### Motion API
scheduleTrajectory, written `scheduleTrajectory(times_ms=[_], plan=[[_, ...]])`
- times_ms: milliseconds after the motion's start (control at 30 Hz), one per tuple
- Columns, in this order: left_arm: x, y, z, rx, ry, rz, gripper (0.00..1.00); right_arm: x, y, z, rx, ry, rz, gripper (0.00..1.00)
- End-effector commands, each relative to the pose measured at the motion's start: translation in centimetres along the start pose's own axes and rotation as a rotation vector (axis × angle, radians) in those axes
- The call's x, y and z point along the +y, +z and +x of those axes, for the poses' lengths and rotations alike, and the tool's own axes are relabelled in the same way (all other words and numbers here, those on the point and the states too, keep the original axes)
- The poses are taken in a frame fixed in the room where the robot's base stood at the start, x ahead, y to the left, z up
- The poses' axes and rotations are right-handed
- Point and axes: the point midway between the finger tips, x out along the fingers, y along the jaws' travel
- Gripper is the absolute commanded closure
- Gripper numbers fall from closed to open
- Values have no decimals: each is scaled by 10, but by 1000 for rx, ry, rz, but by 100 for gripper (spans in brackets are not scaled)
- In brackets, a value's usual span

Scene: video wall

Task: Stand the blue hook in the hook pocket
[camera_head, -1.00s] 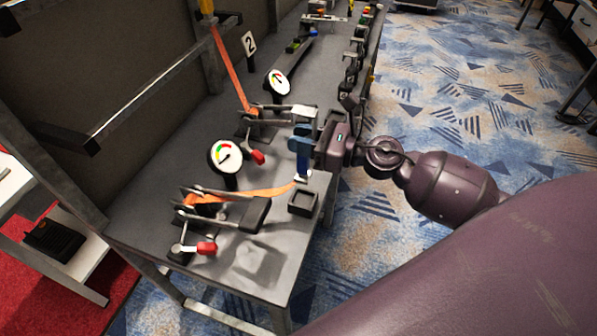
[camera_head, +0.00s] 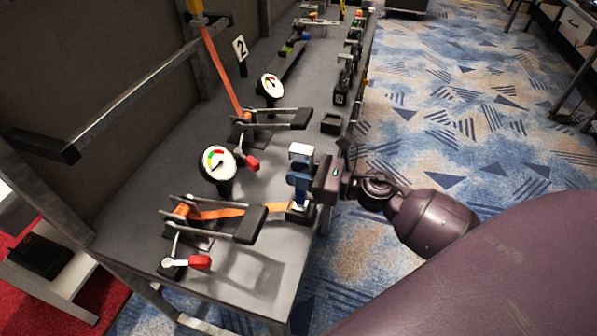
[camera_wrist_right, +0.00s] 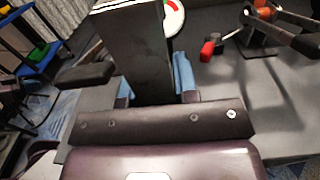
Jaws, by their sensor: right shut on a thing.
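The blue hook (camera_head: 300,182) is upright in my right gripper (camera_head: 309,178), near the bench's right edge in the head view. The gripper is shut on it from the right. The hook's pale lower end meets the small black hook pocket (camera_head: 301,217); I cannot tell how deep it sits. A pale flat top (camera_head: 301,150) shows just above the hook. In the right wrist view, blue parts (camera_wrist_right: 183,76) show on both sides of a dark upright block (camera_wrist_right: 138,55), which hides much of what is between them. My left gripper is not in view.
A clamp with a black bar and red handle (camera_head: 200,262) and an orange strap (camera_head: 236,212) lie left of the pocket. A gauge (camera_head: 217,163) stands behind. Another black pocket (camera_head: 331,123) is farther along the edge. The bench's front corner is clear.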

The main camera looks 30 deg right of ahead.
Motion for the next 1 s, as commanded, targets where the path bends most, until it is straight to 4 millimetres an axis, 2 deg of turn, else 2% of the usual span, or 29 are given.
scheduleTrajectory(times_ms=[167,200,367,767,1000], plan=[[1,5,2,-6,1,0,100,0,-4,0,0,0,1,93],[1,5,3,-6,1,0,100,0,-5,0,1,0,1,71],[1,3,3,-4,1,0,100,0,-3,0,0,0,0,47],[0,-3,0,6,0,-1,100,0,3,0,-2,0,-2,47],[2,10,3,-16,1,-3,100,0,-3,-38,4,-2,4,47]])
